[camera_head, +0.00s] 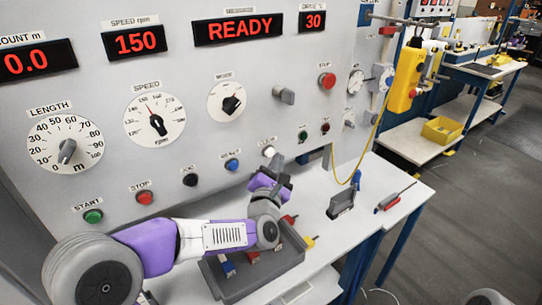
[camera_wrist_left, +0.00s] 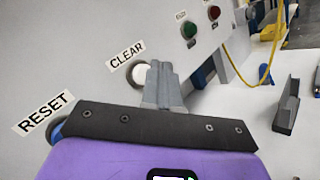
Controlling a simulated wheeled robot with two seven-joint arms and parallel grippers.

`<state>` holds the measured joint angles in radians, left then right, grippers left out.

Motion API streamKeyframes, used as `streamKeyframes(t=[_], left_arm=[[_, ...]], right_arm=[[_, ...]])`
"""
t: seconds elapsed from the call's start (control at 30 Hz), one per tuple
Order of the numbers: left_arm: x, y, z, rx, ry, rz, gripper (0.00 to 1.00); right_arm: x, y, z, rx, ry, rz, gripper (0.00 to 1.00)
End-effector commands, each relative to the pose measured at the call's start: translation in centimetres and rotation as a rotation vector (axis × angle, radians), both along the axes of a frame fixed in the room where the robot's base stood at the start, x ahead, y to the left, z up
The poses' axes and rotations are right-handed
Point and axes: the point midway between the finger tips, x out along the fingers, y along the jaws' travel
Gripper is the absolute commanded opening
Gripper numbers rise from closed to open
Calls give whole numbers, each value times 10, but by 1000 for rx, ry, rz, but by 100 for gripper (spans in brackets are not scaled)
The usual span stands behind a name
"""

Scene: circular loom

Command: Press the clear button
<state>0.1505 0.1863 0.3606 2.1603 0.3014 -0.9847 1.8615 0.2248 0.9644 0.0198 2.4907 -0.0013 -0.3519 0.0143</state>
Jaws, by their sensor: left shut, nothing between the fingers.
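The clear button (camera_head: 268,151) is a white round button on the grey control panel (camera_head: 200,110), at the right end of the lower button row. In the left wrist view the white button (camera_wrist_left: 141,75) sits below the CLEAR label (camera_wrist_left: 127,55), its right part hidden behind my fingers. My left gripper (camera_head: 273,166) is shut and empty, just below and in front of the button. In the left wrist view its closed fingertips (camera_wrist_left: 158,66) overlap the button's right edge; I cannot tell whether they touch it. My right gripper is not in view.
The blue reset button (camera_head: 232,164) is just left of the clear button. The display (camera_head: 238,28) reads READY. A grey tray (camera_head: 230,288) with small parts stands on the white table below my arm. A yellow pendant (camera_head: 404,80) hangs at the right.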

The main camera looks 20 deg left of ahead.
Motion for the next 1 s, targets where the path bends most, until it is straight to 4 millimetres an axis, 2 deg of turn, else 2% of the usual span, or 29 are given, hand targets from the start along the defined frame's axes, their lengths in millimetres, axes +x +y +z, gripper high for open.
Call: streamKeyframes(t=[0.33, 0.8, 1.0], left_arm=[[-2, -3, 1, 0, -1, -2, 0], [-28, -38, 0, 0, -1, -4, 0], [-31, -41, 1, 1, -1, -2, 0]], right_arm=[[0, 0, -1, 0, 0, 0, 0], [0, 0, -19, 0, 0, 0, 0], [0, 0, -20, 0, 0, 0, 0]])
